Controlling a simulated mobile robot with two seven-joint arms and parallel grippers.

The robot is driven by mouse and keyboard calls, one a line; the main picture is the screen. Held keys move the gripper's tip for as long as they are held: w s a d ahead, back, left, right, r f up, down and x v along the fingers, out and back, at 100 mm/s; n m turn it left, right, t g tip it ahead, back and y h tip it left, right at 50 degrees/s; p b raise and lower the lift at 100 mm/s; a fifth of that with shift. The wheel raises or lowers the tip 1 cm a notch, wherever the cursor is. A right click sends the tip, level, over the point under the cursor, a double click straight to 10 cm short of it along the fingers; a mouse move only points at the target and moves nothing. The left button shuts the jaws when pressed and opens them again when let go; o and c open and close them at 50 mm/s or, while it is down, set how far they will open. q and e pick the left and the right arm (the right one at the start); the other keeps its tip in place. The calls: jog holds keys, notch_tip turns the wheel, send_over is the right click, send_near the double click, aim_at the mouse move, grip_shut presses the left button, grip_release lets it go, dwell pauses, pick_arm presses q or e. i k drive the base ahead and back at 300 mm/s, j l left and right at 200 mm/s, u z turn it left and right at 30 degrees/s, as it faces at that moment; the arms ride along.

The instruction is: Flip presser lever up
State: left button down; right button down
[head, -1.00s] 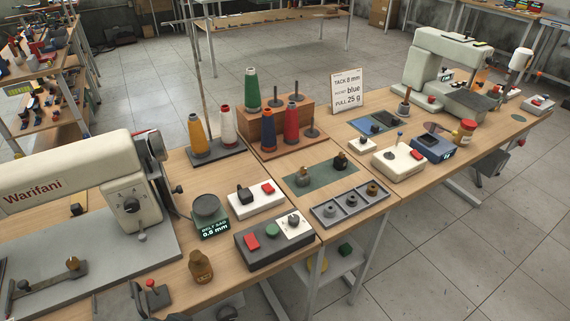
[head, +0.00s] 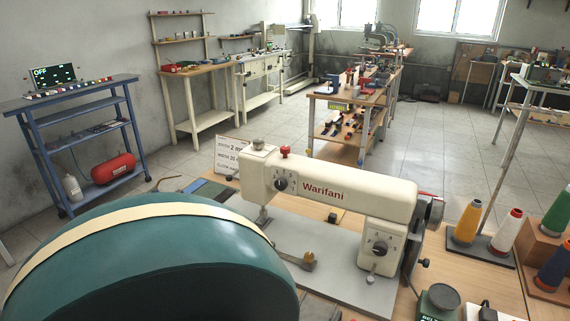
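The cream sewing machine (head: 340,190) marked "Warifani" stands on its grey bed plate (head: 370,290) in the middle of the head view. Its head end, at left, has a black dial (head: 281,184), a red knob (head: 285,152) and a grey knob on top (head: 259,144). A metal part hangs under this end (head: 264,216). A small arm with a brass-coloured knob (head: 309,257) lies low over the bed. I cannot tell which part is the presser lever. Neither of my grippers is in view.
The near left of the bench is hidden. A white sign (head: 228,158) stands behind the machine. Thread cones (head: 467,221) stand to its right. A blue rack (head: 80,83) with a red tank (head: 113,168) is at far left. Open floor lies beyond the bench.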

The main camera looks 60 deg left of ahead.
aim_at(229, 177)
jog(key=k+j, duration=0.55)
jog(key=j+u, duration=0.1)
jog(key=u, duration=0.3)
jog(key=k+j+u, duration=0.1)
jog(key=u, duration=0.3)
jog(key=j+u, duration=0.15)
jog(key=u, duration=0.3)
jog(key=j+u, duration=0.15)
jog(key=u, duration=0.25)
jog(key=j+u, duration=0.3)
jog(key=j, duration=0.4)
